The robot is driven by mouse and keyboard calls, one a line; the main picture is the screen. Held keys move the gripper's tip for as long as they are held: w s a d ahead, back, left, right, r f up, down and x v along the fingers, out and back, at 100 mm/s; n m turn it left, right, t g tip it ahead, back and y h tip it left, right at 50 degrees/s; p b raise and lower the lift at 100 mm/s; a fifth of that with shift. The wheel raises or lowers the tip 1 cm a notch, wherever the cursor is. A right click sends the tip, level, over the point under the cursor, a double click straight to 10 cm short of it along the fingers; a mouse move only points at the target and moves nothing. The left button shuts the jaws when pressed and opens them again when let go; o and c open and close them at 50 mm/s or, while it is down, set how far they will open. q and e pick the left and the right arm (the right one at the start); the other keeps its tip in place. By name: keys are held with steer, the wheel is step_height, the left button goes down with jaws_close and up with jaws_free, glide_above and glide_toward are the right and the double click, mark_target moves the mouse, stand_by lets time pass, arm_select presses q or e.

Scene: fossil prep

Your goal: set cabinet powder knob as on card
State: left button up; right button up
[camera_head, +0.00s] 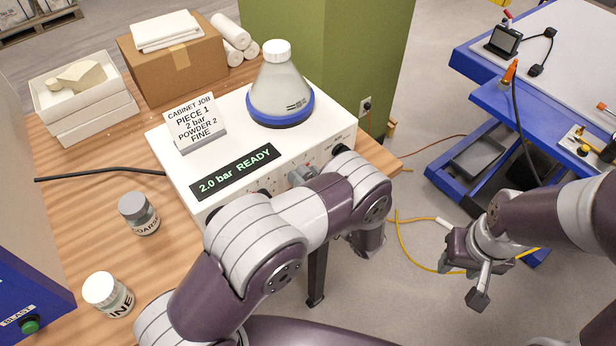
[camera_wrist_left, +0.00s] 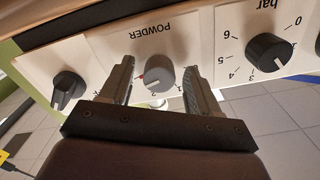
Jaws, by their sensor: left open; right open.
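The card (camera_head: 194,121) stands on the white cabinet (camera_head: 228,137) and reads PIECE 1, 2 bar, POWDER 2, FINE. The cabinet display (camera_head: 235,170) reads 2.0 bar READY. In the left wrist view, which is upside down, the grey powder knob (camera_wrist_left: 160,79) sits under the label POWDER, with a 2 beside its rim; its exact pointer setting is hard to tell. My left gripper (camera_wrist_left: 158,70) is open, with one finger on each side of the knob; contact cannot be told. My arm hides most of the panel in the head view. My right gripper (camera_head: 478,290) is open and empty over the floor.
The black bar knob (camera_wrist_left: 268,53) and another black knob (camera_wrist_left: 68,90) flank the powder knob closely. A flask (camera_head: 281,92) stands on the cabinet. Jars labelled COARSE (camera_head: 138,214) and FINE (camera_head: 108,295) stand on the wooden table, left of my arm.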

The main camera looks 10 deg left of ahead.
arm_select(q)
steer(key=shift+d, duration=0.1)
steer(key=c, duration=1)
steer(key=shift+c, duration=0.2)
steer(key=n+b, duration=0.2)
steer(key=n, duration=0.1)
steer(key=shift+f+b, duration=0.15)
steer(key=shift+b, duration=0.15)
steer(key=n+b, duration=0.2)
steer(key=n, duration=0.1)
steer(key=shift+n, duration=0.3)
steer(key=shift+n+b, duration=1.05)
steer(key=shift+n, duration=0.45)
